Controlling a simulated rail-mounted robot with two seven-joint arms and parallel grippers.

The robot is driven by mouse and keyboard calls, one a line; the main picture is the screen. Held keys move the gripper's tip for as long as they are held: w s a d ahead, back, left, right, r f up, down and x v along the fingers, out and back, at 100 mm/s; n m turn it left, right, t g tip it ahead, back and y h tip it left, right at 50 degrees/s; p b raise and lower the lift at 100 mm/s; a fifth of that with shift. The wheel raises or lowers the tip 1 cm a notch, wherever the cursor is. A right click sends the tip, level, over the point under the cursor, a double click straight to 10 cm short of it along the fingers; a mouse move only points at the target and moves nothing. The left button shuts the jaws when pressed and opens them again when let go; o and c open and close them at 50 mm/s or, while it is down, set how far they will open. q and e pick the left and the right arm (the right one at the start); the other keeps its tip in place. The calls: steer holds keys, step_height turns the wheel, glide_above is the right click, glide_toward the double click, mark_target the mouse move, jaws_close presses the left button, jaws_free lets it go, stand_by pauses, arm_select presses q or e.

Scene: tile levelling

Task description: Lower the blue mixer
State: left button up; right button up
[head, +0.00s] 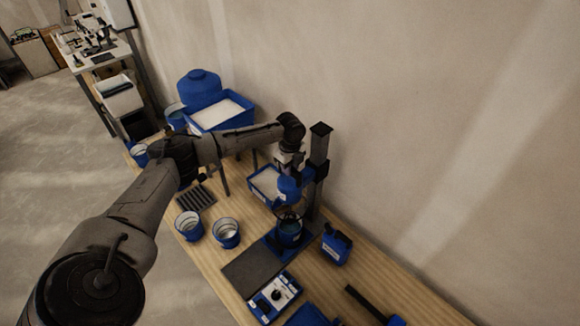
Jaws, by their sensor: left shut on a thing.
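The blue mixer (289,189) hangs on a black upright post (319,145) near the wall. My left gripper (287,165) reaches in from the left and is shut on the upper part of the mixer; its fingertips are small and hard to make out. A blue bucket (290,234) stands below the mixer on the stand's base. The mixer's lower whisk part is close over or at the bucket's mouth; I cannot tell how deep it sits. My right gripper is not in view.
Two open blue buckets (189,225) (226,233) stand left of the stand. A blue canister (335,246) is to its right, and a control box (273,295) in front. A white-filled blue tray (264,186) is behind. The wooden table (215,265) has a bare left edge.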

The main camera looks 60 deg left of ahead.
mark_target(290, 190)
arm_select(q)
jaws_close()
step_height(290, 190, down, 13)
steer(key=b, duration=0.4)
steer(key=shift+s+f, duration=0.1)
steer(key=shift+o, duration=1.1)
jaws_free()
steer(key=shift+f, duration=0.1)
steer(key=o, duration=0.4)
steer(key=shift+o, duration=0.2)
steer(key=shift+r, duration=0.2)
